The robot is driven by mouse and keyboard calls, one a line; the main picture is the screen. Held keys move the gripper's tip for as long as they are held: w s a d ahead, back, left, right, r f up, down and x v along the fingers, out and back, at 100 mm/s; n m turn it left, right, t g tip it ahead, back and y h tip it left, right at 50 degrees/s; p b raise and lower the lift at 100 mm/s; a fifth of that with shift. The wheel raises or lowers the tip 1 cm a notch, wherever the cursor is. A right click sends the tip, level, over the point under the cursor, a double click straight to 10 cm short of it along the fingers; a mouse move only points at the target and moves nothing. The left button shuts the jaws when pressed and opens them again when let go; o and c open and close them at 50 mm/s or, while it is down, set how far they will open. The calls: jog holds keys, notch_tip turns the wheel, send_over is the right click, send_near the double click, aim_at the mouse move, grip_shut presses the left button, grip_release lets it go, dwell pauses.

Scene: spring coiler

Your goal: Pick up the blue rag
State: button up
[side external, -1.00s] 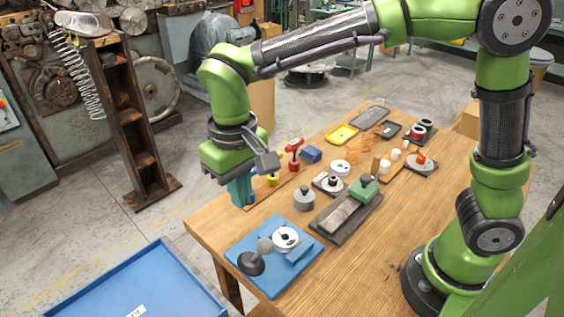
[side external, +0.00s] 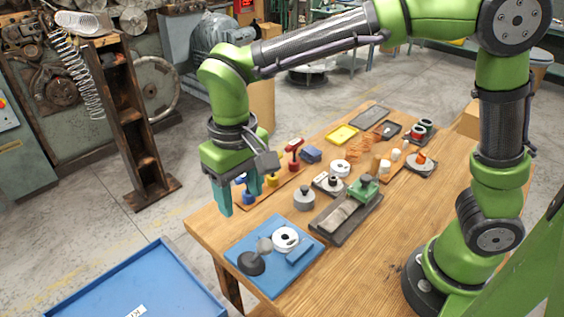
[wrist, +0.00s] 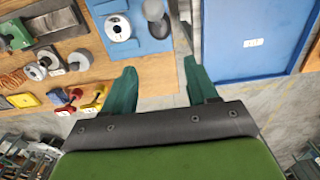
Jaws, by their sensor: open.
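A small folded dark-blue bundle (side external: 311,155), which looks like the blue rag, lies on the wooden table behind the coloured handled pieces in the side view. It seems to show in the wrist view as a small blue patch (wrist: 56,97) left of my fingers, next to a red piece. My gripper (side external: 239,200) has teal fingers, spread apart and empty. It hangs at the table's left edge, well apart from the bundle. In the wrist view the open fingers (wrist: 160,68) point over the table edge with nothing between them.
Red, yellow and blue handled pieces (side external: 272,180) stand between my gripper and the bundle. A yellow tray (side external: 342,134) lies behind it. A blue board (side external: 245,235) with a white spool is at the front. A large blue tray (side external: 90,300) is lower left.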

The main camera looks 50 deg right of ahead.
jog(key=w+d+f+m, duration=0.1)
jog(key=w+d, duration=0.3)
jog(key=d, duration=0.5)
jog(key=w+d+f+m, duration=0.1)
jog(key=w+d, duration=0.4)
jog(key=d, duration=0.5)
jog(key=w+d+f+m, duration=0.1)
jog(key=w+d, duration=0.3)
jog(key=d, duration=0.6)
jog(key=shift+w+d+m, duration=0.1)
jog(key=shift+w+m, duration=0.3)
jog(key=shift+m, duration=0.2)
jog(key=n, duration=0.2)
send_over(310, 149)
jog(key=n, duration=0.2)
notch_tip(310, 149, down, 16)
jog(key=shift+s+r, duration=0.1)
jog(key=shift+c, duration=0.5)
jog(key=c, duration=0.7)
